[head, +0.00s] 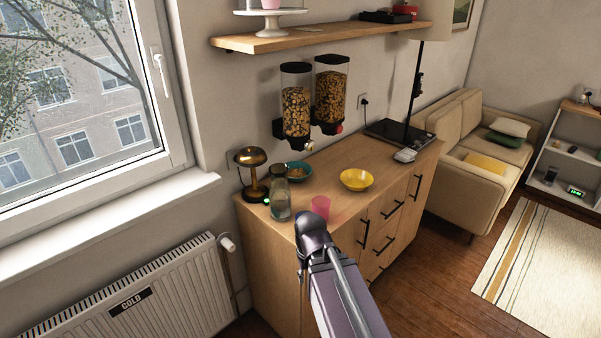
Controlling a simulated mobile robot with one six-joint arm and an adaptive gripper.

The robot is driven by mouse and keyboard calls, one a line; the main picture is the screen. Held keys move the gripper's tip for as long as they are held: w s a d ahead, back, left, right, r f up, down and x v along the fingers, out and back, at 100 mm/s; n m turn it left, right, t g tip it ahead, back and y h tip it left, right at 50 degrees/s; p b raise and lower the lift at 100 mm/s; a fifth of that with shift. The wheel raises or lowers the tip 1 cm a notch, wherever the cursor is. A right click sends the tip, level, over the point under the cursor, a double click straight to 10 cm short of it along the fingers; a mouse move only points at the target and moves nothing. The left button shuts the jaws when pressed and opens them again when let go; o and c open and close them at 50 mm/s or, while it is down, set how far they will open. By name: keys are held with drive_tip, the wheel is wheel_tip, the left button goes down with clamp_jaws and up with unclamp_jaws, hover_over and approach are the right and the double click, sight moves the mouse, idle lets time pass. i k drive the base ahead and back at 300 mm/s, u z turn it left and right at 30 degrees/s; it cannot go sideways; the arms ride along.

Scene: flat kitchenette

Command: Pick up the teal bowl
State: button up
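The teal bowl (299,171) sits on the wooden cabinet top against the wall, below the cereal dispensers. It appears to have something brownish inside. A glass bottle or jar stands in front of it to the left and a bronze lamp is close on its left. My arm reaches up from the bottom of the picture toward the cabinet's front left corner. My gripper end (312,224) is dark and seen from behind, well short of the bowl. Its fingers are hidden, so I cannot see whether it is open or shut.
On the cabinet (345,203) stand a glass jar (280,197), a bronze lamp (252,176), a pink cup (320,207) and a yellow bowl (356,180). Two cereal dispensers (313,101) hang on the wall under a shelf (300,36). A radiator (135,300) is at left.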

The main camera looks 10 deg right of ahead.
sight(307, 168)
drive_tip(key=i, duration=0.4)
drive_tip(key=z, duration=0.75)
drive_tip(key=i, duration=0.5)
drive_tip(key=u, duration=0.05)
